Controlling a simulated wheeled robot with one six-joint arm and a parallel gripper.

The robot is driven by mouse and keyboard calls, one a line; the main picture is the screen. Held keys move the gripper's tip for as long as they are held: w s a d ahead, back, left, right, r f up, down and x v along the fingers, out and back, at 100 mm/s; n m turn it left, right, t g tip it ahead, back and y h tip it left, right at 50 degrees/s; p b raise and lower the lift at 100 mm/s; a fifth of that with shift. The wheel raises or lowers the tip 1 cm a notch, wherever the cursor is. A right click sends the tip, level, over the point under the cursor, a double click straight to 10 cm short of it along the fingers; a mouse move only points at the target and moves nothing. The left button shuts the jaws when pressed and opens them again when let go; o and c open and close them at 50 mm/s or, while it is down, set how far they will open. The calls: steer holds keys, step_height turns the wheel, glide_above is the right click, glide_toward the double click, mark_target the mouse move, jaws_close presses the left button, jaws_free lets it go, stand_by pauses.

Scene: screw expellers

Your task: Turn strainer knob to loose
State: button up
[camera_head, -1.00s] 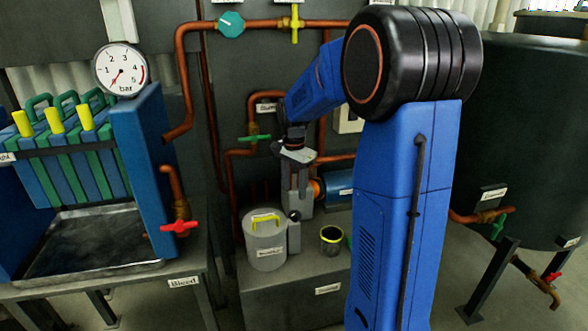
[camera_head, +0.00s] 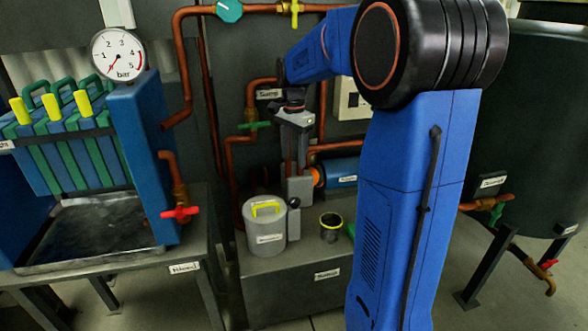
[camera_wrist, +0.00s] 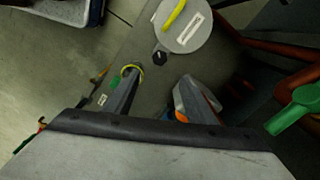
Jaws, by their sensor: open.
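The strainer is a grey cylinder (camera_head: 265,230) with a yellow handle on its lid, standing on the low grey bench.
A dark cup with a yellow rim (camera_head: 331,226) stands right of the strainer. A blue motor (camera_head: 340,172) and copper pipes lie behind. A green valve handle (camera_wrist: 297,110) shows at the right of the wrist view. A filter press (camera_head: 65,140) stands left.

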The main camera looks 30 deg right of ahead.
steer(key=m, duration=0.5)
glide_toward(295, 200)
step_height(295, 200, down, 8)
steer(key=shift+w+f, duration=0.1)
stand_by(0.5)
steer(key=c, duration=1)
